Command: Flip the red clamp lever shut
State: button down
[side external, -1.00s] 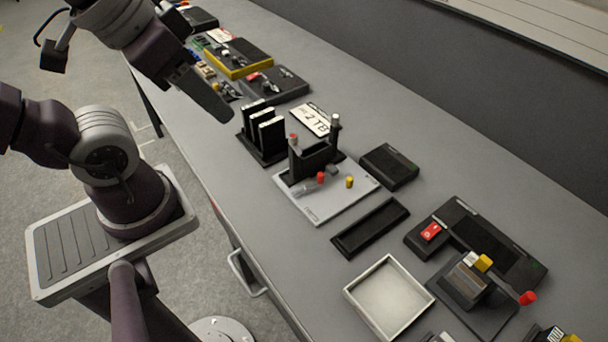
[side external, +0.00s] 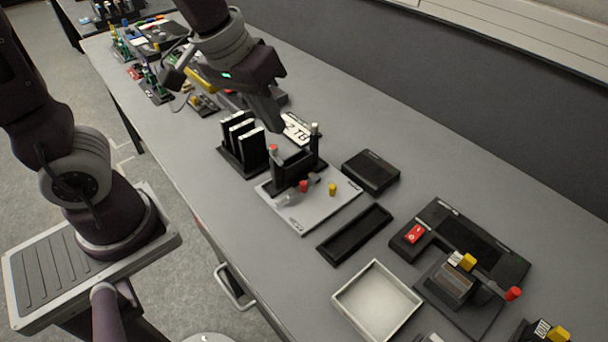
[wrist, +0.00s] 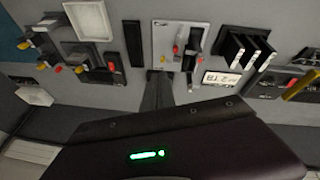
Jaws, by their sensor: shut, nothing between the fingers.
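A grey plate (side external: 325,211) carries a black upright holder (side external: 292,172), a red-tipped lever (side external: 303,186) lying low in front of it and a yellow knob (side external: 332,189). Another red tip (side external: 273,148) stands at the holder's left post. Which red part is the clamp lever is hard to tell. In the wrist view the plate (wrist: 164,36) is at top centre with the low red knob (wrist: 175,49). My gripper (side external: 276,127) is shut and empty, pointing down just behind the holder, apart from the lever. It also shows in the wrist view (wrist: 158,75).
Black upright slots (side external: 240,145) stand left of the plate, beside a white "2 TB" label (side external: 299,129). A black box (side external: 371,171), a shallow black tray (side external: 354,234) and a white tray (side external: 376,302) lie right. A red switch (side external: 415,233) sits on a black unit farther right.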

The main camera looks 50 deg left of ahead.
aim_at(291, 194)
jog(key=w+a+f+n+y, duration=0.1)
jog(key=w+f, duration=0.2)
jog(key=f, duration=0.3)
jog(key=w+a+f+n+y, duration=0.1)
jog(key=w+f, duration=0.3)
jog(key=f, duration=0.2)
jog(key=shift+w+f+g+y, duration=0.25)
jog(key=shift+f+g+y, duration=0.05)
jog(key=shift+f+y, duration=0.1)
jog(key=x, duration=1)
